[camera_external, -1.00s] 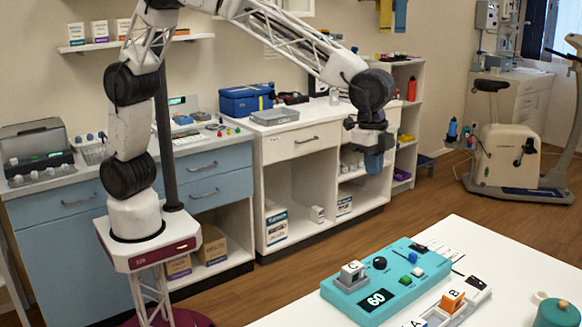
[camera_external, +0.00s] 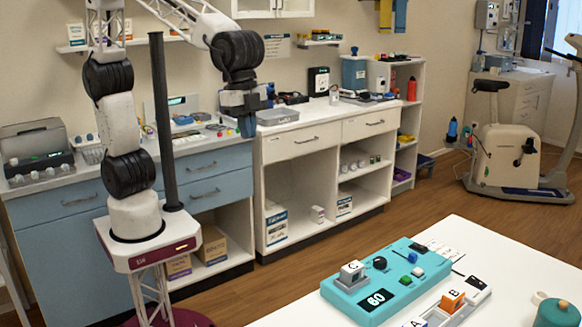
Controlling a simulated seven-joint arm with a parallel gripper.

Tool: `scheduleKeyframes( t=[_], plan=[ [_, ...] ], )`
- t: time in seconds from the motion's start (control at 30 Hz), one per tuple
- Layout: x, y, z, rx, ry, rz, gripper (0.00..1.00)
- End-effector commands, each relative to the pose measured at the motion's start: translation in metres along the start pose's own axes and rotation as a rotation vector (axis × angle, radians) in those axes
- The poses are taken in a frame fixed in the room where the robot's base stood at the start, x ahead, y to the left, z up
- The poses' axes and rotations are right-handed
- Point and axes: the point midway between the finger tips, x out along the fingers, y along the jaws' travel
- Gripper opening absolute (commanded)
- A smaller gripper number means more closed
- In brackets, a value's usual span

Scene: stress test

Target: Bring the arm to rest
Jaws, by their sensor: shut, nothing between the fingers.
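My gripper (camera_external: 246,128) hangs pointing down at the end of my folded arm. It is shut and empty, well away from the white table in front. In the picture it overlaps the counter at the back, near the joint of the blue and white cabinets. My arm rises from its base at the left and bends over at the top of the picture.
The white table (camera_external: 520,262) at the front right bears a teal device (camera_external: 345,303), an orange block (camera_external: 452,301) in a tray and a teal round container (camera_external: 556,313). A grey tray (camera_external: 277,116) stands on the counter. An exercise bike (camera_external: 505,158) stands far right. The floor between is clear.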

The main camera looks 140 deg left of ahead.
Motion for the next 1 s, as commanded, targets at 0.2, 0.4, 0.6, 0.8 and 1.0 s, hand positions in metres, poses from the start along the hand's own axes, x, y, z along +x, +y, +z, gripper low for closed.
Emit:
scheduleKeyframes(
  t=[0.2, 0.4, 0.6, 0.8, 1.0],
  plan=[
    [-0.013, 0.039, 0.051, 0.005, 0.015, 0.002, 0.00],
    [-0.018, 0.070, 0.098, 0.005, 0.027, 0.005, 0.00],
    [-0.019, 0.096, 0.147, 0.006, 0.040, 0.009, 0.00],
    [-0.015, 0.118, 0.197, 0.008, 0.053, 0.014, 0.00],
    [-0.007, 0.136, 0.245, 0.008, 0.065, 0.020, 0.00]
  ],
)
